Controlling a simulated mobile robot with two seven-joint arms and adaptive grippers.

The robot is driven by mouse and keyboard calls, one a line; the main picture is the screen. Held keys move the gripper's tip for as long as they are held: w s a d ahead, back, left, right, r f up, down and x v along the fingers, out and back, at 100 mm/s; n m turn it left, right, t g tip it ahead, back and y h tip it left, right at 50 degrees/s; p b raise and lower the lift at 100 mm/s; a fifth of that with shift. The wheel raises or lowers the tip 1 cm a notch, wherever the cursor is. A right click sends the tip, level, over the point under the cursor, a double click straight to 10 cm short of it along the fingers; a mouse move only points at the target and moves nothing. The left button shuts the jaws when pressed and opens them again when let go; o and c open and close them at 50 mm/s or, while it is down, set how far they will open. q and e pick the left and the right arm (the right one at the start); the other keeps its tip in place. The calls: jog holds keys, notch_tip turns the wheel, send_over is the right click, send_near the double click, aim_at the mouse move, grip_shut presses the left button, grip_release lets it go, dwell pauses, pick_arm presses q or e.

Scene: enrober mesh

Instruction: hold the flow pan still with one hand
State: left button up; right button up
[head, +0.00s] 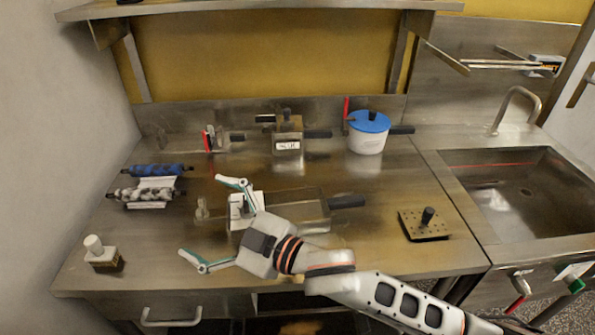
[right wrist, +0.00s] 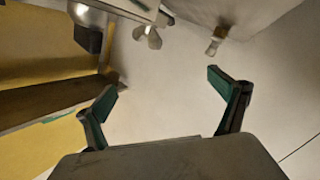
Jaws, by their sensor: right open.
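A shallow metal pan with a black handle, apparently the flow pan (head: 300,214), lies in the middle of the steel counter, its handle pointing right. My right gripper (head: 200,215) is open and empty, its two green-lined fingers spread wide to the left of the pan. The gripper and forearm hide part of the pan's near left side. A small metal fitting shows between the fingers. In the right wrist view, the open fingers (right wrist: 163,88) have nothing between them, and a metal part with a wing nut (right wrist: 148,37) is ahead. My left gripper is not in view.
A labelled metal box (head: 287,142) and a blue-lidded white pot (head: 367,138) stand behind. Two patterned rolls (head: 148,183) lie left, and a white-topped bottle (head: 103,257) stands front left. A perforated plate with a knob (head: 425,226) lies right, before the sink (head: 530,195).

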jog(key=w+d+r+m+t+h, duration=0.25)
jog(key=w+d+r, duration=0.55)
jog(key=w+r, duration=0.45)
jog(key=w+d+r+m+t+h, duration=0.1)
jog(key=w+d+r+t, duration=0.2)
jog(key=r, duration=0.4)
jog(key=w+d+r+m+t, duration=0.1)
jog(key=w+d+r+m, duration=0.15)
jog(key=d+r, duration=0.3)
jog(key=w+d+r+m+t+h, duration=0.1)
jog(key=w+d+r+t, duration=0.2)
jog(key=r, duration=0.5)
jog(key=n+g+h, duration=0.6)
jog(key=n+g, duration=0.2)
jog(key=g, duration=1.1)
send_over(278, 209)
jog(key=s+d, duration=0.3)
jog(key=d, duration=0.1)
notch_tip(278, 209, down, 31)
jog(key=x, duration=1)
jog(key=shift+s+a+f, duration=0.15)
jog(key=shift+s+f, duration=0.1)
jog(key=shift+f, duration=0.15)
